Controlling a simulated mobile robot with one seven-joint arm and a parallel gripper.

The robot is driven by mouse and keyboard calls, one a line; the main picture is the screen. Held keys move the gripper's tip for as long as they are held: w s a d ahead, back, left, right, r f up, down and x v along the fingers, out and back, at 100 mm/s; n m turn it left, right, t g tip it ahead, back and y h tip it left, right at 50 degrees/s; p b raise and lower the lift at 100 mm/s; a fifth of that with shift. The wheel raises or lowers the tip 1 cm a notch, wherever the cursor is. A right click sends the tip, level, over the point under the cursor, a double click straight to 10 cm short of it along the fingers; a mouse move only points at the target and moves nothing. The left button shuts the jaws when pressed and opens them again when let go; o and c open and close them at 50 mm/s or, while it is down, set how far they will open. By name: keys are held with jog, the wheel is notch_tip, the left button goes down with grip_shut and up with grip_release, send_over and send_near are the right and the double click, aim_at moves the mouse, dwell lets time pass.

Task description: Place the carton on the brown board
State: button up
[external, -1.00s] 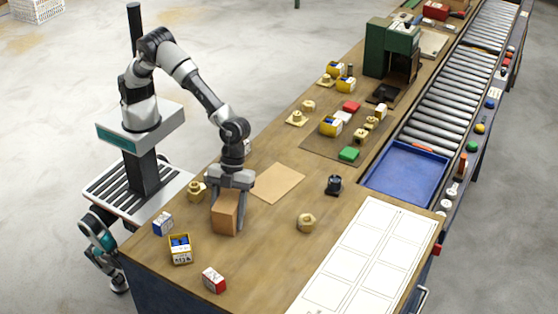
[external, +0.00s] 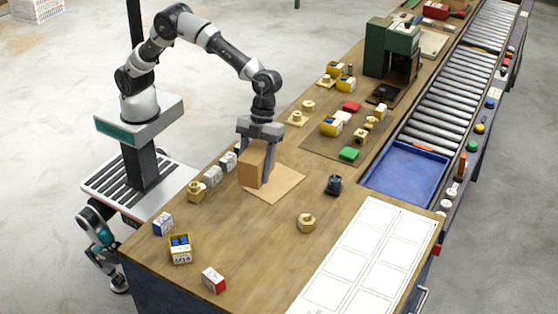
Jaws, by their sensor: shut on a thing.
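The carton (external: 251,167) is a plain brown box, held upright in my gripper (external: 262,143). My gripper points down and is shut on the carton's upper part. The brown board (external: 284,187) is a thin flat square on the workbench. The carton is over the left part of the board in the picture and hides that part. I cannot tell whether its bottom touches the board or is slightly above it.
Small white boxes (external: 212,176) and a brass fitting (external: 196,191) stand left of the board. A dark cylindrical part (external: 334,185) and a brass nut (external: 307,222) are to its right.

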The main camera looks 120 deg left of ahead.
jog(key=m+p, duration=0.1)
send_over(270, 187)
jog(key=a, duration=0.1)
jog(key=f, duration=0.5)
jog(key=shift+a+f, duration=0.15)
jog(key=shift+a, duration=0.05)
jog(key=shift+f, duration=2.15)
jog(key=shift+f+b, duration=0.2)
jog(key=shift+b, duration=0.15)
jog(key=o, duration=1.2)
